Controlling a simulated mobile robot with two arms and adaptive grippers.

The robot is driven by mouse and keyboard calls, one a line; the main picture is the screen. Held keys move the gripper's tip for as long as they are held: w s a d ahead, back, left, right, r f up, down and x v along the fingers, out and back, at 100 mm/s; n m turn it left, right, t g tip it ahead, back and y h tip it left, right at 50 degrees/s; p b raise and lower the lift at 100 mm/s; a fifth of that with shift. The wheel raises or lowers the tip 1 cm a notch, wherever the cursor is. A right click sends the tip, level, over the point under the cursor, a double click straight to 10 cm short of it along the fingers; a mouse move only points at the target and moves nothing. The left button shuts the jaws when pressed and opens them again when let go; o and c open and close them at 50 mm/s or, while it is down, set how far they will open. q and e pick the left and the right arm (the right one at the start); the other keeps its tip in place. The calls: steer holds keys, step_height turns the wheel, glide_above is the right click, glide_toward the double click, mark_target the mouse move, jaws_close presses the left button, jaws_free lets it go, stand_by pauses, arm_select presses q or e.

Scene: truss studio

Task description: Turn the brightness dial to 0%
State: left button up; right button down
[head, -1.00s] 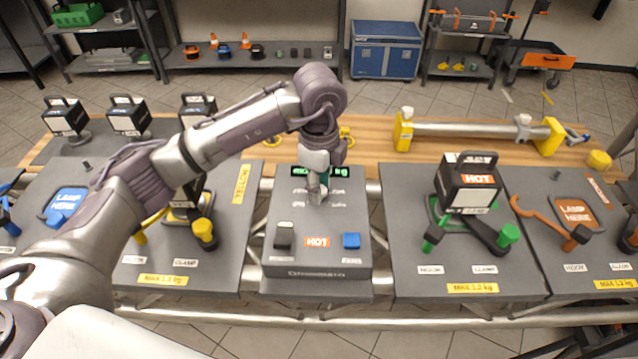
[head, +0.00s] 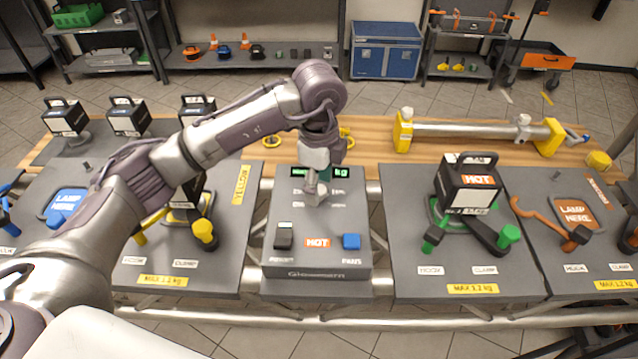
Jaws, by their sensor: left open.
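A dark grey control console (head: 345,226) stands in the middle of the bench. It has a green lit display at its back, partly hidden, with text ending in "kg". A black switch (head: 284,235), an orange HOT label (head: 317,243) and a blue switch (head: 351,241) sit on its front part. My left gripper (head: 315,196) reaches down over the upper middle of the console, open, its fingers at or just above the panel. The brightness dial cannot be made out; the gripper covers that part of the panel. My right gripper is out of view.
A black lamp marked HOT (head: 468,185) stands on the panel to the right, with green clamp handles. Yellow clamp handles (head: 205,232) stand to the left, partly behind my arm. A yellow-ended tube (head: 470,132) lies behind.

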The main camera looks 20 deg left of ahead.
arm_select(q)
step_height(320, 180, up, 12)
steer(key=shift+f, duration=0.25)
stand_by(0.4)
